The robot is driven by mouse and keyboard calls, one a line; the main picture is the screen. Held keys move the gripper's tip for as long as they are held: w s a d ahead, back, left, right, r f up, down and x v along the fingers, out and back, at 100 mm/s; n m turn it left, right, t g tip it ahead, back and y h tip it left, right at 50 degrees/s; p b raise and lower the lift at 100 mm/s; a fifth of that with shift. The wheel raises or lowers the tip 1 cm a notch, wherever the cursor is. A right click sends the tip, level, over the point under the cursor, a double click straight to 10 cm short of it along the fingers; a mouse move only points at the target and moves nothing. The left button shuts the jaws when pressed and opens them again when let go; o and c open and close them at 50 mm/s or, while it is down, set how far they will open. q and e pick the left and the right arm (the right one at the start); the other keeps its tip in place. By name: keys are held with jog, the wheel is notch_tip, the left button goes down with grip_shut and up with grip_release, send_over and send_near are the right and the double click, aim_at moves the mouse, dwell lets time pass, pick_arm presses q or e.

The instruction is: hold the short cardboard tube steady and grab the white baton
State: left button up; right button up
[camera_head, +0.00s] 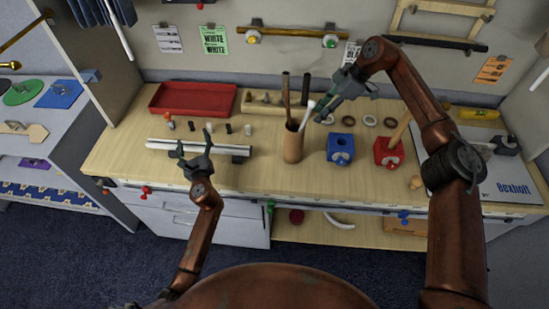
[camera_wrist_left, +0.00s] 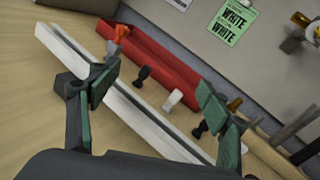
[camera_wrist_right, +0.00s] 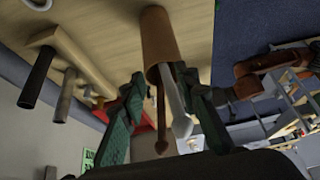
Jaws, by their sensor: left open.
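The short cardboard tube (camera_head: 292,146) stands upright on the wooden table. The white baton (camera_head: 306,116) leans out of it to the right, beside a brown stick (camera_head: 286,98). My right gripper (camera_head: 324,110) is above and right of the tube, close to the baton's tip. In the right wrist view the tube (camera_wrist_right: 158,35), white baton (camera_wrist_right: 174,103) and brown stick (camera_wrist_right: 160,135) lie between its open fingers (camera_wrist_right: 158,95); I cannot tell whether a finger touches the baton. My left gripper (camera_head: 194,144) is open and empty, left of the tube; its fingers also show over a pale rail (camera_wrist_left: 130,107).
A red tray (camera_head: 194,112) lies at the back left, with several small pegs before it. A wooden rack (camera_head: 258,110) with dark rods stands behind the tube. A blue block (camera_head: 340,157) and red block (camera_head: 385,158) stand to its right. Table left of the tube is partly clear.

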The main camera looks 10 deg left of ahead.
aim_at(290, 150)
pick_arm(q)
jog(key=d+m+h, duration=0.2)
jog(key=d, duration=0.4)
jog(key=w+d+m+t+h, duration=0.1)
jog(key=d+m+h, duration=0.1)
jog(key=d, duration=0.5)
jog(key=d+m+t+h, duration=0.1)
jog(key=d+m+h, duration=0.1)
jog(key=d, duration=0.4)
jog(key=shift+w+d+r+m+h, duration=0.2)
jog(key=shift+d+m+h, duration=0.2)
jog(key=shift+h, duration=0.5)
jog(key=s+d+m+h, duration=0.1)
jog(key=d+m+h, duration=0.1)
jog(key=d, duration=0.3)
jog(key=s+d+f+m+g+h, duration=0.1)
jog(key=s+d+m+h, duration=0.1)
jog(key=d, duration=0.3)
jog(key=s+d+f+m+h, duration=0.1)
jog(key=d+h, duration=0.1)
jog(key=d, duration=0.3)
jog(key=shift+s+d+f+m, duration=0.1)
jog(key=shift+s+d+m, duration=0.25)
jog(key=shift+m, duration=0.05)
jog(key=shift+w+d+h, duration=0.15)
jog(key=shift+d+h, duration=0.05)
jog(key=shift+h, duration=0.1)
jog(key=x, duration=0.7)
jog(key=shift+w+f, duration=0.1)
jog(key=shift+f, duration=0.05)
